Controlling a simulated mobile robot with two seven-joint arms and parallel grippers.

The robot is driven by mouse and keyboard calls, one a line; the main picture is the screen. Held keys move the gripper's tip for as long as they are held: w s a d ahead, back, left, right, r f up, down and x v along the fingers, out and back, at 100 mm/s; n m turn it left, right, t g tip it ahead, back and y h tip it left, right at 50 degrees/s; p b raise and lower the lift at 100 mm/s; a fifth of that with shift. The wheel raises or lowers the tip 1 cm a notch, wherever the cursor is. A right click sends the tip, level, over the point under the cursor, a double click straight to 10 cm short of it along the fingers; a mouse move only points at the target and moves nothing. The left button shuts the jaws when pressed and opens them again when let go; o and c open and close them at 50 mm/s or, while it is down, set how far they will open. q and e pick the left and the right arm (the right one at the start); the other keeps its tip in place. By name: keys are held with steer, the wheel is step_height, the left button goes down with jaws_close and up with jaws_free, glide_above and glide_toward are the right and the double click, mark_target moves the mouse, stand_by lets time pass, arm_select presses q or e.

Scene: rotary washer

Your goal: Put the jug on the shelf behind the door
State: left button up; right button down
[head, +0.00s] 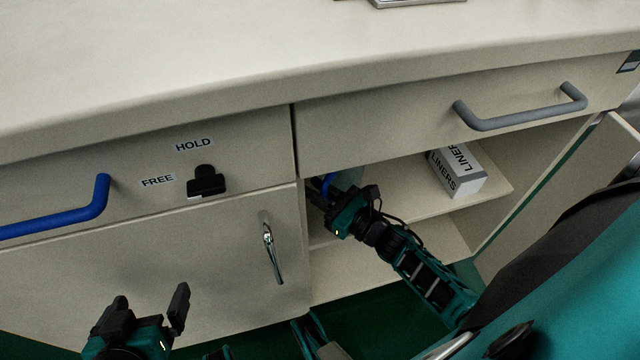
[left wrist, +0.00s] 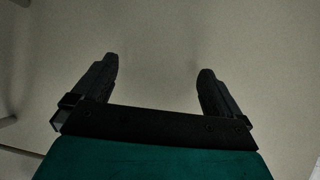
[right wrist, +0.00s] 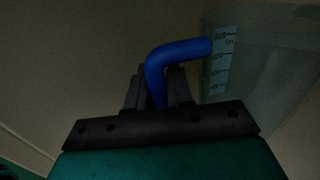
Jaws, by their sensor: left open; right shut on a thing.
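The jug (right wrist: 275,60) is clear with a marked scale and a blue handle (right wrist: 178,52); it fills the right of the right wrist view. My right gripper (right wrist: 162,85) is shut on the blue handle. In the head view, my right gripper (head: 330,195) reaches into the open cabinet at the left end of its shelf (head: 405,190). Only a bit of the jug (head: 348,178) shows there; whether it touches the shelf is hidden. The open door (head: 570,200) stands at the right. My left gripper (head: 150,308) is open and empty, before the closed left door (head: 200,250).
A white LINERS box (head: 458,172) stands on the shelf's right part. A grey-handled drawer (head: 520,112) is above the opening. The left side has a blue drawer handle (head: 60,215), a black HOLD/FREE knob (head: 206,182) and a metal door handle (head: 271,250).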

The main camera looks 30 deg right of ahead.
arm_select(q)
steer(key=shift+s+a+f, duration=0.1)
arm_select(e)
steer(key=shift+f, duration=0.1)
steer(key=c, duration=1)
jaws_free()
arm_select(q)
steer(key=shift+s+f, duration=0.25)
steer(key=shift+a+r+p, duration=0.3)
steer(key=shift+r+p, duration=0.05)
steer(key=shift+p, duration=0.4)
arm_select(e)
steer(key=v, duration=1.2)
